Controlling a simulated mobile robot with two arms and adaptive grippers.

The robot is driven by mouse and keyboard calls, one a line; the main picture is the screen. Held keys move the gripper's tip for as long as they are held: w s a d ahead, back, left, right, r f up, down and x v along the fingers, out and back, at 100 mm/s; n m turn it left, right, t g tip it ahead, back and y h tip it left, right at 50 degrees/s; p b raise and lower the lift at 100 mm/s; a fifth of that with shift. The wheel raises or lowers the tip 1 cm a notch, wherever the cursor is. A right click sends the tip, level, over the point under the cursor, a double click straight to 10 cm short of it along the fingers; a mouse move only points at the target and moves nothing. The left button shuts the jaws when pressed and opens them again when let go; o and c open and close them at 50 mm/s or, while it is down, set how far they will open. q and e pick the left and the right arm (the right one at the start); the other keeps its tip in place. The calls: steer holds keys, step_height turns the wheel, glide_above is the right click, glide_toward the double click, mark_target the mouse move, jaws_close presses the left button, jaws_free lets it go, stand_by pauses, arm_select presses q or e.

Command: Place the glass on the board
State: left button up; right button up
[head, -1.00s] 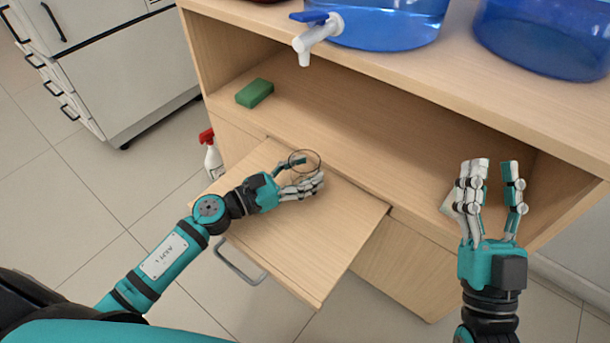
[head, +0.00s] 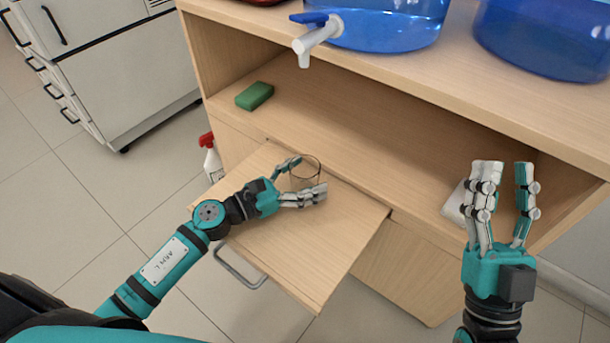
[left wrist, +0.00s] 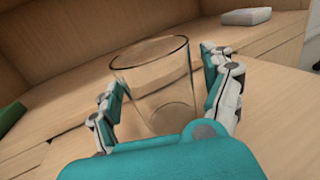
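The clear glass (head: 306,172) stands upright at the back part of the pull-out wooden board (head: 270,240), near the cabinet front. It also shows in the left wrist view (left wrist: 155,85), its base appearing to rest on the wood. My left gripper (head: 300,178) is around the glass, thumb on one side and fingers on the other. The fingers look spread, with small gaps to the glass wall in the wrist view. My right gripper (head: 505,180) is open and empty in front of the right part of the shelf.
A green sponge-like block (head: 254,95) lies on the shelf at left. A white object (head: 453,207) lies behind my right gripper. Blue water containers (head: 390,25), one with a tap (head: 318,38), stand on the cabinet top. A spray bottle (head: 211,160) stands left of the board.

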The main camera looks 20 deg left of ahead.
arm_select(q)
steer(key=shift+r, duration=0.1)
arm_select(e)
steer(key=shift+w, duration=0.1)
arm_select(q)
steer(key=shift+s+a, duration=0.1)
steer(key=shift+a, duration=0.05)
steer(key=v, duration=1.1)
steer(key=shift+s+a, duration=0.1)
steer(key=shift+s, duration=0.1)
steer(key=s+d+r+m+t+y, duration=0.1)
steer(key=d+r+m+t, duration=0.2)
steer(key=r+m, duration=0.5)
steer(key=s+d+r+m+t+y, duration=0.2)
steer(key=r+m+t, duration=0.3)
steer(key=r+m, duration=0.3)
steer(key=s+d+r+m+t+y, duration=0.1)
steer(key=d+r+m+t, duration=0.3)
steer(key=r+m, duration=0.4)
steer(key=m, duration=0.6)
steer(key=shift+s+r+m+y, duration=0.3)
steer(key=shift+s+y, duration=0.05)
steer(key=shift+y, duration=0.05)
arm_select(e)
steer(key=shift+s+r, duration=0.1)
steer(key=shift+s, duration=0.15)
